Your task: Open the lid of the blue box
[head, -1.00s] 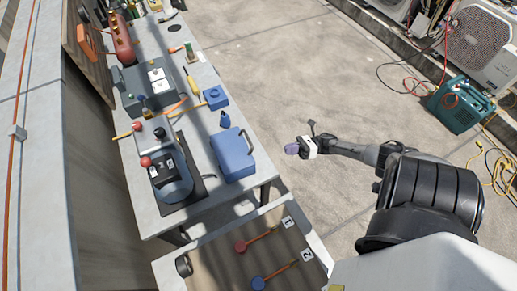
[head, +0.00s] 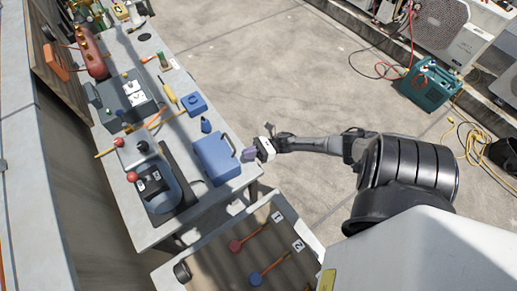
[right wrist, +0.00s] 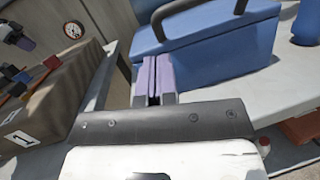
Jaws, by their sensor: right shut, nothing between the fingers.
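The blue box (head: 216,160) stands near the right edge of the grey workbench, its lid closed and a dark handle on it. In the right wrist view the blue box (right wrist: 205,42) fills the upper middle, with the dark handle arching at the top. My right gripper (head: 248,155) is at the box's right side in the head view, very close to it; I cannot tell whether it touches. In the right wrist view its purple fingers (right wrist: 153,78) are together, with nothing between them, and overlap the box's lower left part.
The workbench (head: 160,236) also holds a smaller blue box (head: 194,104), a blue bottle (head: 206,125) and a motor-like machine with red knobs (head: 158,185). A lower tray (head: 210,275) with tagged red and blue tools stands in front. Open concrete floor lies to the right.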

